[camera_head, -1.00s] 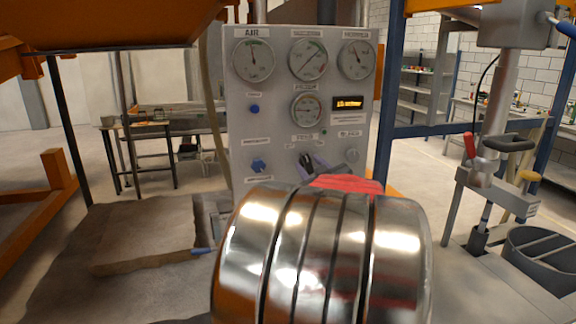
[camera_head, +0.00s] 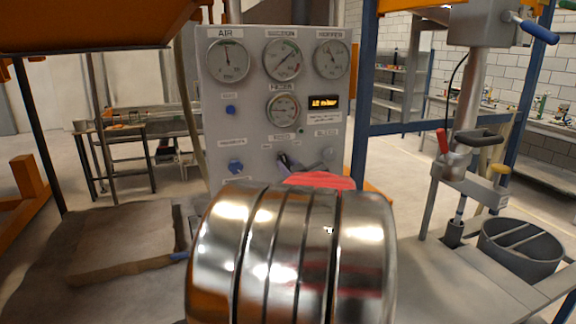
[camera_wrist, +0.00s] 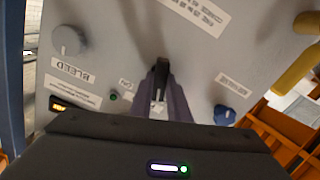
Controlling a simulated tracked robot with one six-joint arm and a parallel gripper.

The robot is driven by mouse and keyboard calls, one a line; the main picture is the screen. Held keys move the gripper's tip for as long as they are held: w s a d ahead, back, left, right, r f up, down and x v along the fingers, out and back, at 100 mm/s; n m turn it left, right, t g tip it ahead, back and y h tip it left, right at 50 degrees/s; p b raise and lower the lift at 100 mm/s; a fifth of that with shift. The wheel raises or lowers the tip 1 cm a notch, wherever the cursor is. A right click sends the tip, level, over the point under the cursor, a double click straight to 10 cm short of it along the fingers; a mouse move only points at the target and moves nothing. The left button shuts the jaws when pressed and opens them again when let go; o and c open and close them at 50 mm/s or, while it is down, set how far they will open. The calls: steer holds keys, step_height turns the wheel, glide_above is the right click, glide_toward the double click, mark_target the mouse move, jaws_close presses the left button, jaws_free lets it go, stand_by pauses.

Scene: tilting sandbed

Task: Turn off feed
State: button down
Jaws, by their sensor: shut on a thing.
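The grey control panel (camera_head: 240,120) stands ahead, with a "FEED" label (camera_head: 281,137) low in its middle. My gripper (camera_head: 287,163) is at the panel just below that label, partly hidden behind my shiny arm. In the wrist view my gripper (camera_wrist: 160,95) has its purple-grey fingers closed around a small dark feed lever (camera_wrist: 161,72) on the panel face. An "ON" label (camera_wrist: 125,84) shows beside it. The exact angle of the lever is hard to tell.
A bleed knob (camera_head: 328,153) is to the right, and it also shows in the wrist view (camera_wrist: 68,40). A blue knob (camera_head: 235,166) is to the left. Gauges (camera_head: 283,60) and a lit display (camera_head: 323,102) sit above. A sand tray (camera_head: 120,245) lies at left.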

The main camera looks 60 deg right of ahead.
steer(key=shift+w+a+n, duration=0.1)
steer(key=shift+n, duration=1.5)
steer(key=c, duration=1.7)
jaws_free()
steer(key=v, duration=1.4)
